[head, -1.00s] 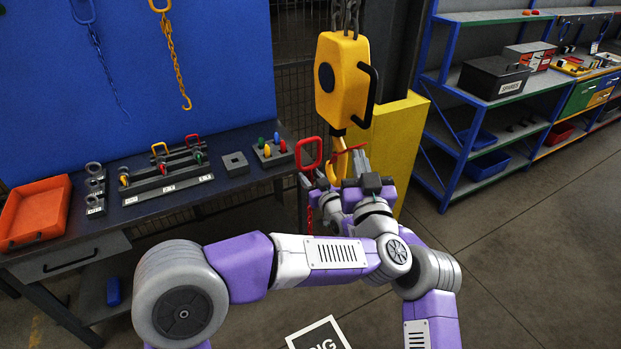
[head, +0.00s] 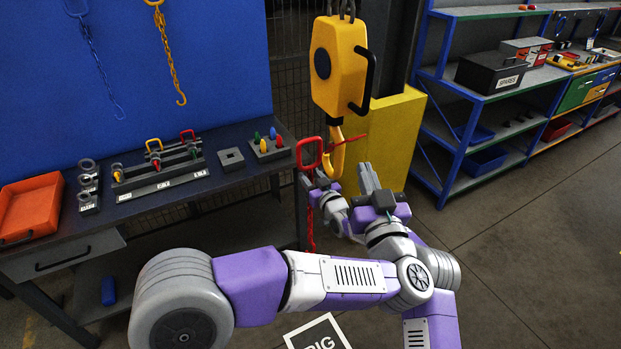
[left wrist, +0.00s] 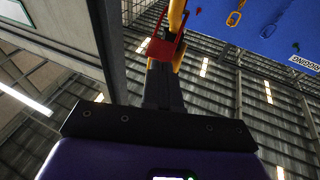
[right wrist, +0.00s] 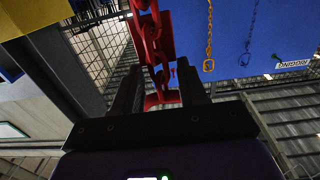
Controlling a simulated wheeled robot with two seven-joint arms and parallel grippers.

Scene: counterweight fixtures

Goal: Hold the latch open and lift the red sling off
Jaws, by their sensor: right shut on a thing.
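The yellow hook (head: 338,160) hangs under the yellow hoist block (head: 325,65). A thin red latch (head: 352,139) sticks out to the right of the hook. The red sling's ring (head: 308,153) is at the hook's left side; whether it is around the hook is unclear. My right gripper (head: 311,180) is shut on the red sling's chain just below the ring; the chain (right wrist: 152,50) shows between its fingers in the right wrist view. My left gripper (head: 369,177) is right of and below the hook, apart from the latch, fingers together and apparently empty.
A dark workbench (head: 140,205) with weights, a fixture and an orange tray (head: 30,208) is at the left. A yellow column (head: 393,135) stands close behind the hook. Blue shelves (head: 490,90) are at the right. Open floor lies at the front right.

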